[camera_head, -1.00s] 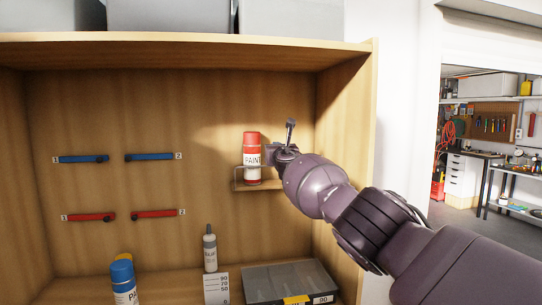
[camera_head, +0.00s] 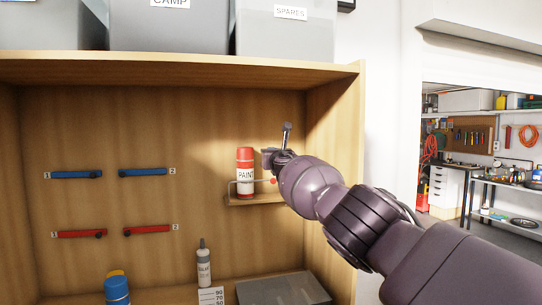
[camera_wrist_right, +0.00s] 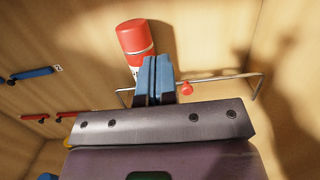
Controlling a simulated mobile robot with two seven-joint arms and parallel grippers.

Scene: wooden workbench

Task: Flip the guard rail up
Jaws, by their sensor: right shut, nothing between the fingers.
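The guard rail (camera_head: 229,189) is a thin wire around the front of a small wooden shelf (camera_head: 243,201) on the cabinet's back wall. It carries a red knob (camera_head: 273,181). A red and white paint can (camera_head: 245,172) stands upright behind the rail. My right gripper (camera_head: 269,157) is beside the can, above the knob. In the right wrist view its blue fingers (camera_wrist_right: 154,76) are shut and empty, in front of the can (camera_wrist_right: 136,42). The rail (camera_wrist_right: 222,80) and knob (camera_wrist_right: 187,88) show right of them; contact is unclear. My left gripper is out of view.
Blue handles (camera_head: 147,172) and red handles (camera_head: 149,230) are on the back wall at left. The cabinet's right side wall (camera_head: 338,150) is close to my arm.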

